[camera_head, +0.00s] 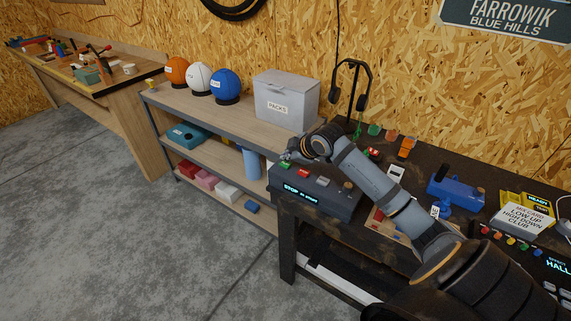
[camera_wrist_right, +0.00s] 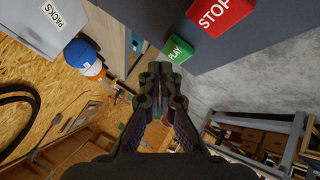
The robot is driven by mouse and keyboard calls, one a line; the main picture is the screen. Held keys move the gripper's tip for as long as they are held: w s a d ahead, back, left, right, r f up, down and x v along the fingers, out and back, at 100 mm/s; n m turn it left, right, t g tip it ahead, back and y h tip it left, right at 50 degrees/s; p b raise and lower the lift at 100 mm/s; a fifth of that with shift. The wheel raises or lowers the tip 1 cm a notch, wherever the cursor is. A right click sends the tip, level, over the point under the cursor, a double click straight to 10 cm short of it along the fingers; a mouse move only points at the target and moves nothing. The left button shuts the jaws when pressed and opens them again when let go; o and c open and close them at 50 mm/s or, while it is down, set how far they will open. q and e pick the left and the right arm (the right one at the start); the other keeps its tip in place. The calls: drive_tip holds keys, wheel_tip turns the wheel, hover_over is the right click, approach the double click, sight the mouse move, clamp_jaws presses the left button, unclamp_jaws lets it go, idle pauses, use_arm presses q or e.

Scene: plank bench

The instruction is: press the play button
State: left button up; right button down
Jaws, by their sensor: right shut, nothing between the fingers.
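A dark grey player box (camera_head: 318,203) with a lit display sits at the left end of the dark bench. A green button (camera_head: 286,164) is at the left of its top, with a red button (camera_head: 303,173) beside it. In the right wrist view the green button reads PLAY (camera_wrist_right: 178,50) and the larger red one reads STOP (camera_wrist_right: 220,14). My right gripper (camera_head: 289,156) is shut and empty, just above and behind the green button. In the wrist view its fingertips (camera_wrist_right: 160,68) are beside PLAY; I cannot tell whether they touch. My left gripper is not in view.
A grey PACKS box (camera_head: 285,100) stands on the shelf behind the player. A headphone stand (camera_head: 352,85) rises at the back. The floor in front is clear.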

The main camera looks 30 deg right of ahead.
sight(287, 165)
drive_tip(key=shift+f, duration=0.4)
drive_tip(key=shift+f, duration=0.5)
idle(0.8)
drive_tip(key=shift+r+p, duration=0.95)
wheel_tip(287, 165, up, 5)
drive_tip(key=p, duration=0.5)
drive_tip(key=shift+r, duration=0.1)
drive_tip(key=shift+f, duration=0.2)
